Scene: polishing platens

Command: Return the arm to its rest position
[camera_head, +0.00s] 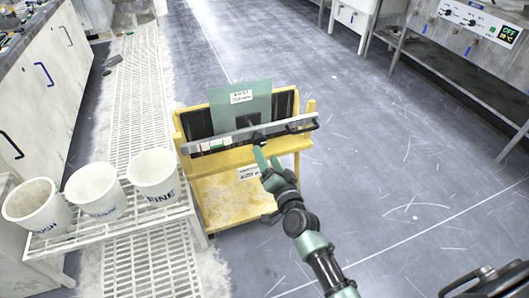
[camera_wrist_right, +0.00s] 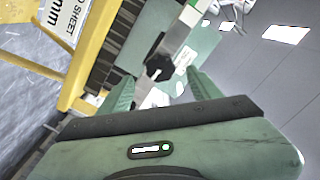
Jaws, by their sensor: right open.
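My right arm reaches in from the lower right of the head view. Its green gripper (camera_head: 267,160) is at the front of the yellow cart (camera_head: 230,200), just below a grey clamp bar (camera_head: 225,139). In the right wrist view the two fingers (camera_wrist_right: 163,88) stand apart with nothing between them. A black knob (camera_wrist_right: 159,66) on the bar shows just beyond the fingertips; whether they touch it I cannot tell. A green plate with a white label (camera_head: 240,112) stands upright behind the bar. My left gripper is not in view.
Three white buckets (camera_head: 95,191) stand on a white slatted bench (camera_head: 120,228) left of the cart. Cabinets (camera_head: 50,70) line the left side. A steel counter with a control panel (camera_head: 480,22) is at the upper right.

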